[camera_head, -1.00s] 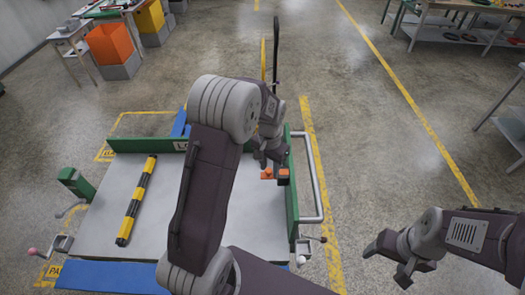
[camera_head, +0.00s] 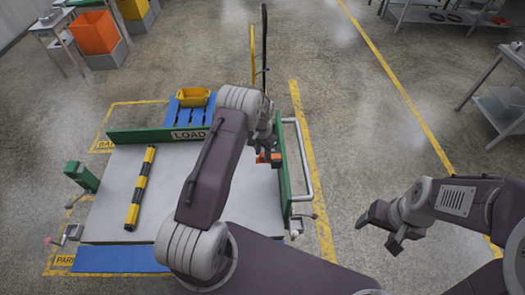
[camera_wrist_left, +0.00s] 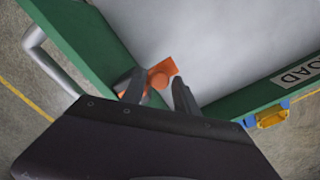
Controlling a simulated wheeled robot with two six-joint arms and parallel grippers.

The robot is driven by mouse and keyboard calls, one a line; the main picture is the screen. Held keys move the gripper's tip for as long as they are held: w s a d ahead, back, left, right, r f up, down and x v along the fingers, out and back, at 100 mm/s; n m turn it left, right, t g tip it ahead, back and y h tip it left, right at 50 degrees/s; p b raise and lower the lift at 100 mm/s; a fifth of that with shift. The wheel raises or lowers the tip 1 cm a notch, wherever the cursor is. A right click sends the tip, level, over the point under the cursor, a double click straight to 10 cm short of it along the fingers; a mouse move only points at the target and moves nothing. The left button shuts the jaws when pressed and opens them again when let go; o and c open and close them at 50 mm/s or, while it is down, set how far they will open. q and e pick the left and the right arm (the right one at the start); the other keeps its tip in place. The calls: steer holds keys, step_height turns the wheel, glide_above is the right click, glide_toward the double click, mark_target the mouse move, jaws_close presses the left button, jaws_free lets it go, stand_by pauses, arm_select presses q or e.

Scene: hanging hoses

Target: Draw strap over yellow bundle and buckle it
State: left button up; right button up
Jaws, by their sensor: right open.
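A long bundle (camera_head: 141,188) banded yellow and black lies on the grey top of the green-framed platform, left of centre in the head view. My left gripper (camera_head: 264,151) is at the platform's right side. An orange piece (camera_head: 276,158) is there by its fingertips. In the left wrist view the two fingers of the left gripper (camera_wrist_left: 158,88) stand apart, with an orange piece with a round knob (camera_wrist_left: 158,78) showing between and beyond them. Contact cannot be told. No strap can be made out. My right gripper (camera_head: 378,228) is open and empty over the floor at right.
A green wall with a LOAD sign (camera_head: 190,134) runs along the platform's back, and a grey rail (camera_head: 304,160) along its right. A yellow bin (camera_head: 193,97) sits on a blue pallet behind. A dark upright hose (camera_head: 264,45) stands behind my left arm.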

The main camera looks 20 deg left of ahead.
arm_select(q)
steer(key=shift+w+f, duration=0.2)
steer(key=shift+f, duration=0.05)
jaws_close()
steer(key=shift+r, duration=0.1)
stand_by(1.2)
